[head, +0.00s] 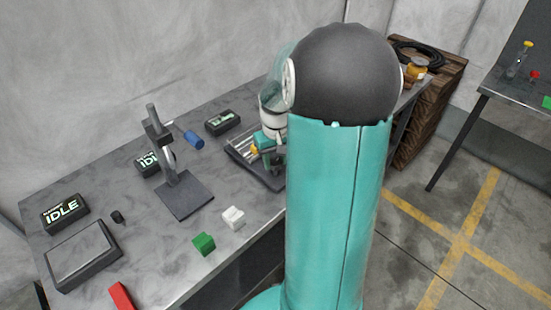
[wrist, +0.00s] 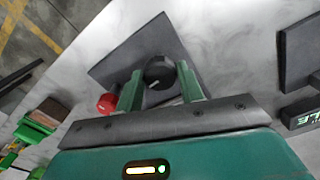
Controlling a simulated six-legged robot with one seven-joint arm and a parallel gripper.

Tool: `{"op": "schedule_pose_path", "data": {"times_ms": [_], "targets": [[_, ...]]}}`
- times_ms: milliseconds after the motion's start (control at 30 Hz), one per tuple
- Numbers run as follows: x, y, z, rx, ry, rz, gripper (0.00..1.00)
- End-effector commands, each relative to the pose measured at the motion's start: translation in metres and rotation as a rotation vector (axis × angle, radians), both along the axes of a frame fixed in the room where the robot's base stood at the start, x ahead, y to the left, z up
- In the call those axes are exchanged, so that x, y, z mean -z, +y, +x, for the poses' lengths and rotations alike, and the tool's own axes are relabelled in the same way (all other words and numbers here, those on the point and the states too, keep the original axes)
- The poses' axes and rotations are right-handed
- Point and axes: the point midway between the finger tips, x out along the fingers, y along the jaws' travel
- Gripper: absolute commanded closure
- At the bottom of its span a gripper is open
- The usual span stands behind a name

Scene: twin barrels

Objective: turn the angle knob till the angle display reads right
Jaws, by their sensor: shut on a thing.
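The black angle knob (wrist: 159,73) with a white pointer line stands on a dark grey plate (wrist: 122,63) in the wrist view. My gripper (wrist: 162,84) has its two green fingers on either side of the knob and is shut on it. A red knob (wrist: 106,103) sits just left of the left finger. A small lit display (wrist: 305,116) is cut off at the right edge; its digits are partly out of frame. In the head view my gripper (head: 266,146) is over the bench, the knob hidden there. A display box (head: 222,122) stands behind it, its reading too small to tell.
On the bench are a stand (head: 178,180), a blue cylinder (head: 194,140), a green block (head: 203,244), a white block (head: 233,217) and a display box reading IDLE (head: 65,213). A second table (head: 505,90) stands at the far right. My arm covers the bench's right part.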

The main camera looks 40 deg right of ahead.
Motion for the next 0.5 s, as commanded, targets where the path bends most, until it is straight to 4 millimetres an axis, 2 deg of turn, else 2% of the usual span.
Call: {"op": "schedule_pose_path", "data": {"times_ms": [500], "targets": [[-0.0008, 0.0005, 0.0016, 0.49, -0.003, -0.003, 0.85]]}}
